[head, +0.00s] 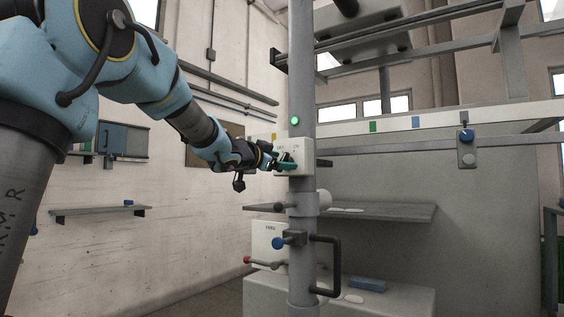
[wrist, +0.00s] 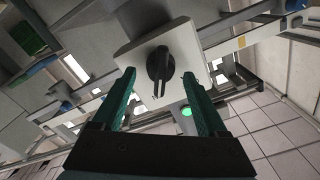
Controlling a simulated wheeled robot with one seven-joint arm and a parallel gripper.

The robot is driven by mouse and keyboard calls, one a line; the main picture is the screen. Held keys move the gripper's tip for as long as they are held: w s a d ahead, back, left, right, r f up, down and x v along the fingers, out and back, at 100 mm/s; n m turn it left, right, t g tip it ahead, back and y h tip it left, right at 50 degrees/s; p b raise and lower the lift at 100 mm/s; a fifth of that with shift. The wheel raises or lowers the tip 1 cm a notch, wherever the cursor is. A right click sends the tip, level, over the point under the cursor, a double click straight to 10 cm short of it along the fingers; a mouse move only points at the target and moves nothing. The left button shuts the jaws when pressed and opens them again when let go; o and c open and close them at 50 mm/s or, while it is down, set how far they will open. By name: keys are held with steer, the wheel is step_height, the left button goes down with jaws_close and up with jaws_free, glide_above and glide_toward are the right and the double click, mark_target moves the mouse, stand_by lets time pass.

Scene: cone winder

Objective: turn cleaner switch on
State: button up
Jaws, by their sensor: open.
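The cleaner switch is a pale square plate (head: 293,157) on the grey vertical post, with faint lettering near its top. In the wrist view the plate (wrist: 185,35) carries a black rotary knob (wrist: 160,65). My gripper (head: 286,160) is at the switch in the head view and hides part of the plate. In the wrist view my gripper (wrist: 160,95) has its two green fingers apart, one on each side of the knob. I cannot tell whether either finger touches it. A green lamp (head: 295,121) glows on the post just above the switch.
The grey post (head: 302,60) stands in front of a large grey panel. A blue-knobbed plate (head: 467,150) hangs at the right.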

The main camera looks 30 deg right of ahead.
steer(key=b+v, duration=0.1)
steer(key=v, duration=0.9)
steer(key=shift+b, duration=0.3)
steer(key=shift+a, duration=0.1)
steer(key=w+a+f+n+t+y, duration=0.1)
steer(key=w+a+f+n+y, duration=0.1)
steer(key=a+f+n+y, duration=0.4)
steer(key=w+a+f+n+y, duration=0.1)
steer(key=w+a+f, duration=0.2)
steer(key=a+f, duration=0.5)
steer(key=w+a+f+n+t+y, duration=0.1)
steer(key=w+a+f+n+y, duration=0.1)
steer(key=a+f+n+y, duration=0.5)
steer(key=s+a+f+n+g, duration=0.1)
steer(key=s+a+f+g, duration=0.3)
steer(key=s+a+f, duration=0.3)
steer(key=s+a+f+n+g+y, duration=0.1)
steer(key=s+a+f+g, duration=0.4)
steer(key=s+f, duration=0.8)
step_height(320, 180, down, 3)
steer(key=shift+s+a+f+n+y, duration=0.15)
steer(key=shift+s+a+n+y, duration=0.15)
steer(key=shift+a+n, duration=0.55)
